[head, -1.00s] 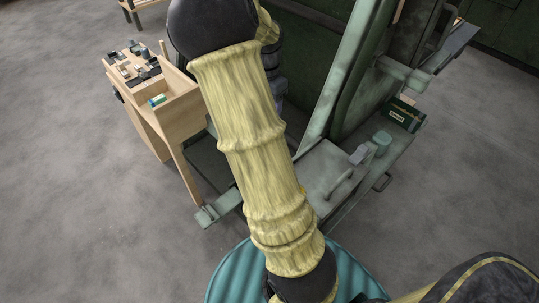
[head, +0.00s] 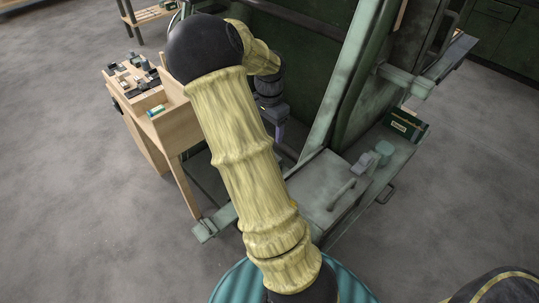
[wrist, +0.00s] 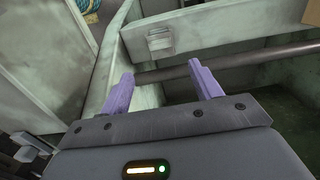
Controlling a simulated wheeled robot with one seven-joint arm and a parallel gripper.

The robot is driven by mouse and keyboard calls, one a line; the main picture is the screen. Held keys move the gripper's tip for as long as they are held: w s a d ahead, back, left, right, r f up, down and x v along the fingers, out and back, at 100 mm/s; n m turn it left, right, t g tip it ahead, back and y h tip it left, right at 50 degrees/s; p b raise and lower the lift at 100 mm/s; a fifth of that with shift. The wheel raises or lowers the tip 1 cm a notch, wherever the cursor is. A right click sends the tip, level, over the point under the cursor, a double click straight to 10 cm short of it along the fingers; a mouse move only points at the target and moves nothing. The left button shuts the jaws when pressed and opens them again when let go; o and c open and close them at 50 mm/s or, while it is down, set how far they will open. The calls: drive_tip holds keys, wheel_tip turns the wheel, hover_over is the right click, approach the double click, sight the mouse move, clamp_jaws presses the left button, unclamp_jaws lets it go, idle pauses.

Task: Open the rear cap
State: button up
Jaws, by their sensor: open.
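My gripper (wrist: 160,68) has two purple fingers, spread apart with nothing between them in the wrist view. A dark round bar (wrist: 235,60) runs across just beyond the fingertips. I cannot tell whether they touch it. Behind it is a pale green frame wall with a small latch-like plate (wrist: 160,40). In the head view, my gripper's purple part (head: 279,122) shows beside the green machine (head: 345,75), partly hidden by my yellow arm. A flat grey-green lid with a bar handle (head: 340,195) lies at the machine's base. I cannot tell which part is the rear cap.
A wooden stand (head: 172,120) with small parts stands left of the machine. Open grey floor (head: 75,205) lies at the left.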

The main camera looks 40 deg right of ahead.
wheel_tip(320, 180, down, 11)
drive_tip(key=b, duration=0.2)
drive_tip(key=shift+f+b, duration=0.2)
drive_tip(key=shift+b, duration=0.15)
drive_tip(key=c, duration=1)
